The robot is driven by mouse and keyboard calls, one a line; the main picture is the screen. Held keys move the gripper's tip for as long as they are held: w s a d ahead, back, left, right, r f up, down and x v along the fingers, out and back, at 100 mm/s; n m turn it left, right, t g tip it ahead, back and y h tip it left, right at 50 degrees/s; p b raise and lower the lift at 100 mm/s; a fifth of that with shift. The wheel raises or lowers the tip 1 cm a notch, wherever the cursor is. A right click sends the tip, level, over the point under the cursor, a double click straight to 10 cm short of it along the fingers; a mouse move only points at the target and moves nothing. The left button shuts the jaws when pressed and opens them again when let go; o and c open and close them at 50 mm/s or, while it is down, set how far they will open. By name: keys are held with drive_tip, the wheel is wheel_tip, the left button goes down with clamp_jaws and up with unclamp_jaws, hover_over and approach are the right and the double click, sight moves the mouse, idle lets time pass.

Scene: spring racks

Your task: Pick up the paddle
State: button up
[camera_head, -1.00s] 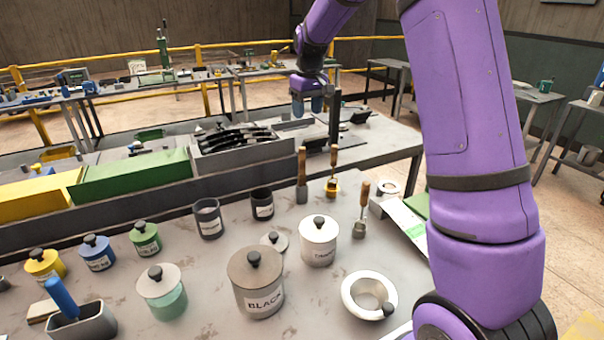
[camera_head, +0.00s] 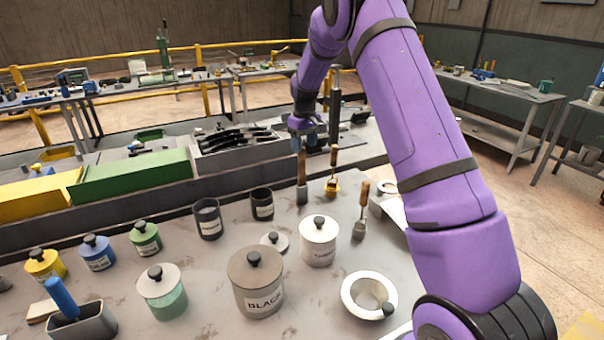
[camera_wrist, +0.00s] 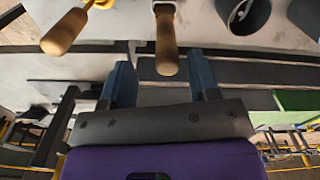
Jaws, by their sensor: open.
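Three upright tools with wooden handles stand on the near bench in the head view. The leftmost, with a flat grey foot (camera_head: 302,180), looks most like the paddle, though I cannot be sure. Beside it stands one with a yellow foot (camera_head: 333,178), and to the right one with a grey metal foot (camera_head: 362,212). My gripper (camera_head: 303,130) is just above the leftmost handle, its fingers partly hidden by distance. In the wrist view my gripper (camera_wrist: 162,75) is open, and the handle (camera_wrist: 166,40) shows between its fingertips, with no visible grip on it.
Two dark cups (camera_head: 208,220) are to the left. A raised ledge with a green box (camera_head: 135,178) and a grey tray (camera_head: 240,160) runs behind.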

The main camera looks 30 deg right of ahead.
sight(302, 156)
drive_tip(key=shift+w+a+f, duration=0.1)
drive_tip(key=shift+a+f, duration=0.1)
drive_tip(key=shift+f, duration=1.15)
drive_tip(key=shift+w+a+f, duration=0.1)
drive_tip(key=shift+a+f, duration=0.1)
drive_tip(key=shift+f, duration=1.1)
drive_tip(key=c, duration=1)
drive_tip(key=shift+r, duration=0.15)
